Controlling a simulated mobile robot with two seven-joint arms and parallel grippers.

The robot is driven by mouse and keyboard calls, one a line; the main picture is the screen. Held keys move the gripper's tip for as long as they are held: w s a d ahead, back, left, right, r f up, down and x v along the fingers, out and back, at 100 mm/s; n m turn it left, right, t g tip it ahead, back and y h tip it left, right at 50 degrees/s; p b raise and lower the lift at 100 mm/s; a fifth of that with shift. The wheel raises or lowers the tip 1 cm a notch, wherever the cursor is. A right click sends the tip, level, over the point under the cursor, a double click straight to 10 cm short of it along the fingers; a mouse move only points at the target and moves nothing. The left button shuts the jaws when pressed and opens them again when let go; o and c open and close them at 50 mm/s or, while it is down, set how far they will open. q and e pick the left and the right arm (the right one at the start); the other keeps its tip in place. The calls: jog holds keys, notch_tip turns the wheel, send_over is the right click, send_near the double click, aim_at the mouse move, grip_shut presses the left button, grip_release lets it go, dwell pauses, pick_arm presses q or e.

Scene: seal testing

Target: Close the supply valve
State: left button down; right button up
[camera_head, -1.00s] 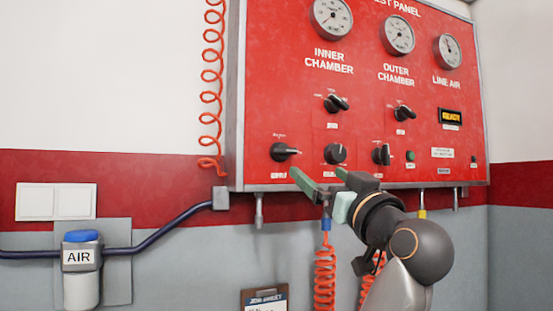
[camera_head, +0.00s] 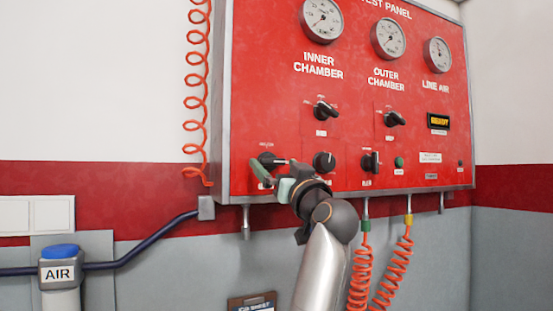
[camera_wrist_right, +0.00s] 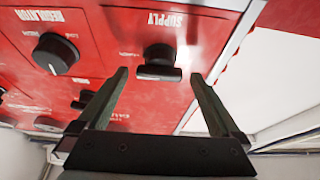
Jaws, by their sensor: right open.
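The supply valve is a black knob (camera_head: 270,160) at the lower left of the red test panel (camera_head: 240,100). In the right wrist view it is the black knob (camera_wrist_right: 159,63) under the upside-down "SUPPLY" label, with its bar lying across the picture. My right gripper (camera_head: 272,177) is at the panel's lower left, partly covering the knob in the head view. In the wrist view its two green fingers (camera_wrist_right: 157,82) are spread, with the knob between and beyond their tips. The fingers appear not to touch it. My left gripper is not in view.
The regulator knob (camera_wrist_right: 55,55) is beside the supply knob. More knobs, such as the inner chamber one (camera_head: 325,111), sit higher up. Orange coiled hoses (camera_head: 360,275) hang below the panel. The air unit (camera_head: 60,275) and a clipboard (camera_head: 252,302) are lower on the wall.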

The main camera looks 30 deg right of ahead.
jog(key=shift+w, duration=0.3)
jog(key=shift+r, duration=0.1)
jog(key=shift+c, duration=0.4)
jog(key=c, duration=1.2)
